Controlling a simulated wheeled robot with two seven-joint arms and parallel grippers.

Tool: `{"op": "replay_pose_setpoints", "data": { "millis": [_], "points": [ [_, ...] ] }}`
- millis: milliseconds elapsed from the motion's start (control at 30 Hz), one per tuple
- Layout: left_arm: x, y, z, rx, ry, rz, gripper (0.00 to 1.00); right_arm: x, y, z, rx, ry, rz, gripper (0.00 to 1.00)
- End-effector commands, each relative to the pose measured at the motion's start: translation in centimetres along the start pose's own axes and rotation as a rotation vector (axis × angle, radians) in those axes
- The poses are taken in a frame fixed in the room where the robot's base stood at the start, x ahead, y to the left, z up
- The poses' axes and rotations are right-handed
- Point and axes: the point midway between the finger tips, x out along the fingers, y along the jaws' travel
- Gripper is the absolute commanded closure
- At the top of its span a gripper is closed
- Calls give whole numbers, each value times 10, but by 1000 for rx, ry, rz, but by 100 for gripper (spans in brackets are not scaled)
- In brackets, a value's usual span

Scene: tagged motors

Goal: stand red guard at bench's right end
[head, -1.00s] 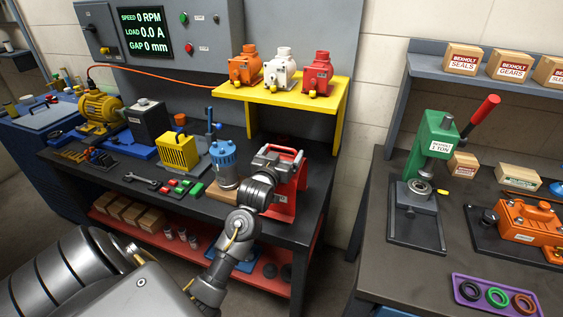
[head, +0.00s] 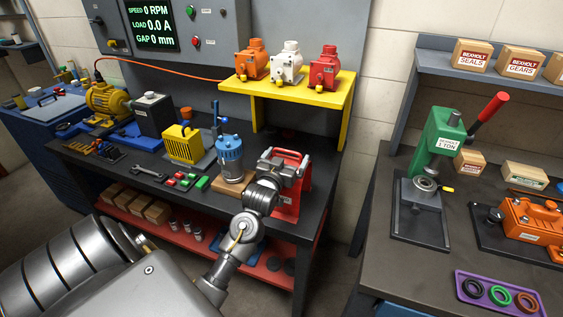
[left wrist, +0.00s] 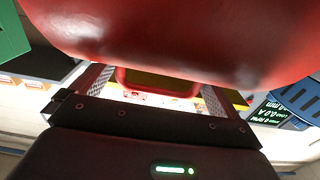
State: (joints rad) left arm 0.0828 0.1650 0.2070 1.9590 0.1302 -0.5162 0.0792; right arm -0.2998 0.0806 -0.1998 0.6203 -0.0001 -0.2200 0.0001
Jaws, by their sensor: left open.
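The red guard (head: 290,203) stands upright at the right end of the dark bench (head: 268,224), its top bar level with my left gripper (head: 284,171). The gripper is open and sits right at the guard's upper part, hiding some of it. In the left wrist view a large red curved surface, apparently the guard (left wrist: 180,38), fills the top, close in front of the open fingers (left wrist: 155,80). I cannot tell whether the fingers touch it. My right gripper is not in view.
A blue pump (head: 229,158) on a wooden block stands just left of the guard. A yellow shelf (head: 300,94) with several motors is above and behind. A gap separates the bench from the right table (head: 385,257), which carries a green press (head: 440,140).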

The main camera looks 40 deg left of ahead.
Motion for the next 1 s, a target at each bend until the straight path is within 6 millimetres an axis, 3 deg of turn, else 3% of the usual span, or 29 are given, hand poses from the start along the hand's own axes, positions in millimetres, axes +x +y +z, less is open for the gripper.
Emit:
{"op": "replay_pose_setpoints", "data": {
  "millis": [500, 700, 1000],
  "points": [
    [-96, 0, 2, -1, -1, 0, 0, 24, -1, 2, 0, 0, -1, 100],
    [-112, 0, 1, -1, -1, -1, 0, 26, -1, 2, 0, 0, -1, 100],
    [-113, 0, 0, -1, -1, 0, 0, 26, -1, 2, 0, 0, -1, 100]
  ]
}}
